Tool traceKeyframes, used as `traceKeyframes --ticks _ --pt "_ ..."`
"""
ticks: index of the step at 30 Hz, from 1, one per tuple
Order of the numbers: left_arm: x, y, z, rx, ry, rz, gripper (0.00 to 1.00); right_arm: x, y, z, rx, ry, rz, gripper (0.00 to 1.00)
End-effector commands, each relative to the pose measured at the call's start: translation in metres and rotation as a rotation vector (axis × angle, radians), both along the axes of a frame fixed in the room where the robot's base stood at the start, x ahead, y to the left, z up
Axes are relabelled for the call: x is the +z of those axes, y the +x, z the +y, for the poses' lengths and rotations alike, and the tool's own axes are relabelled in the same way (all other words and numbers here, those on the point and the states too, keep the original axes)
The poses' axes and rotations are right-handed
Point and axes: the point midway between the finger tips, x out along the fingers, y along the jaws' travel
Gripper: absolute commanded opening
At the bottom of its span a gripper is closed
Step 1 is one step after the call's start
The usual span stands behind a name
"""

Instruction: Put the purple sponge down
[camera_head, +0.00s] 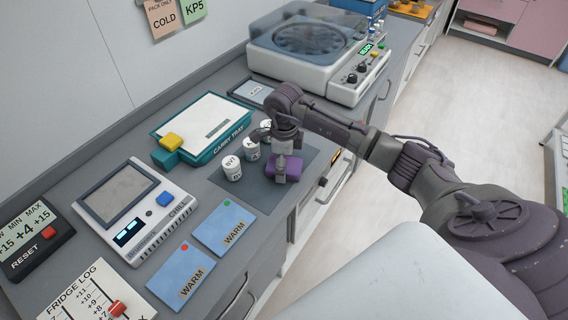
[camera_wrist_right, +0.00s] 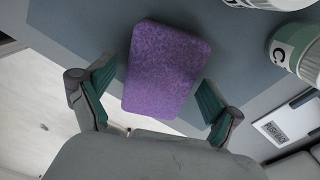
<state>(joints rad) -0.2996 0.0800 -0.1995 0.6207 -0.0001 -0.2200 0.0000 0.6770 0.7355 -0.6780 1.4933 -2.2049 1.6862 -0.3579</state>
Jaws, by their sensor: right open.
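The purple sponge (camera_head: 291,168) sits on the dark grey mat (camera_head: 258,192) close to the counter's front edge. It also shows in the right wrist view as a purple block (camera_wrist_right: 166,68) lying on the grey surface. My right gripper (camera_head: 284,172) is directly at the sponge. In the right wrist view its two green-padded fingers (camera_wrist_right: 155,100) are spread wide, one on each side of the sponge, with gaps visible. My left gripper is not in view.
White labelled pots (camera_head: 232,168) stand just left of the sponge. Behind are the teal carry tray (camera_head: 205,150) and a centrifuge (camera_head: 305,50). Blue WARM cards (camera_head: 224,228) lie in front left. The counter drops to the floor on the right.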

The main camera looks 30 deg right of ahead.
Motion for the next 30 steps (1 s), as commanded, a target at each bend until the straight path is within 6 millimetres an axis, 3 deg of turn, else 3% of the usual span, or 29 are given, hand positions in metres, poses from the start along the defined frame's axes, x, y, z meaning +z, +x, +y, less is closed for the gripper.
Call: traceKeyframes --ticks 17,22,30 --pt "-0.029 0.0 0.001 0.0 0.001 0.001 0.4 0.106 0.001 0.0 0.0 -0.001 -0.005 0.91" --pt "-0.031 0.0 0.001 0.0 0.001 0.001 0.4 0.119 0.0 0.0 0.0 0.0 -0.001 0.91" --pt "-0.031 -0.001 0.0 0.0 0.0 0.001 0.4 0.12 0.0 0.0 0.0 0.0 0.0 0.91"
